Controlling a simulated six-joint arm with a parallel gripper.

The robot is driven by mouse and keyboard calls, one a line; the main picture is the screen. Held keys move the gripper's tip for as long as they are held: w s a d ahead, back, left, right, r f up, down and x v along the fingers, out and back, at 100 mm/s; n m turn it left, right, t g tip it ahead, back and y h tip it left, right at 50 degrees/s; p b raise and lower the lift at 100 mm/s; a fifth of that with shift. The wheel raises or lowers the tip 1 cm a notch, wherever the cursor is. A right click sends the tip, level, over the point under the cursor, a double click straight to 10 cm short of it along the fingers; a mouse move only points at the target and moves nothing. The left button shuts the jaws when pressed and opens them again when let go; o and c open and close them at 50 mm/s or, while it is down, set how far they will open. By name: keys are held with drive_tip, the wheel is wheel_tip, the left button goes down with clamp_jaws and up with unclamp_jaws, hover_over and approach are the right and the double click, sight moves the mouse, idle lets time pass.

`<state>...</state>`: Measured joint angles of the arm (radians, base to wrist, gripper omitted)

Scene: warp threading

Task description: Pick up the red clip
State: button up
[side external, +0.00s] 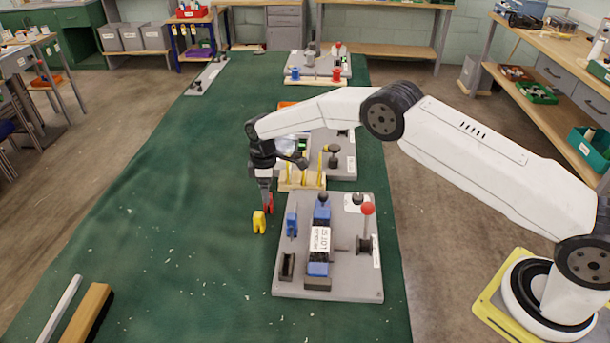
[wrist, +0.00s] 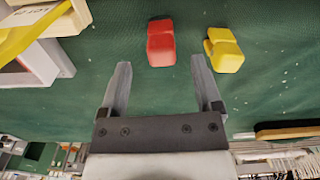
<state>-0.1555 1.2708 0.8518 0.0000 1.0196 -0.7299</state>
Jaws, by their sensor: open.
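The red clip (side external: 270,204) stands on the green mat just left of the grey board, partly hidden by my gripper in the side view. In the wrist view the red clip (wrist: 161,43) shows whole, just ahead of and between the fingertips. My gripper (wrist: 160,64) is open, one finger to each side of the red clip's line, with nothing held. In the side view my gripper (side external: 265,192) points down, right at the red clip; contact cannot be told. A yellow clip (side external: 259,222) stands close by, and in the wrist view it (wrist: 225,50) is right of the right finger.
The grey board (side external: 345,284) carries a blue block, a blue clip (side external: 291,225) and a red-knobbed lever (side external: 368,209). A wooden rack (side external: 302,185) with yellow pegs stands behind it. The green mat (side external: 180,220) is mostly clear to the left; a wooden bar (side external: 88,313) lies front left.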

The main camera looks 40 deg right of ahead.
drive_tip(key=shift+f, duration=0.25)
drive_tip(key=shift+f, duration=2.55)
clamp_jaws()
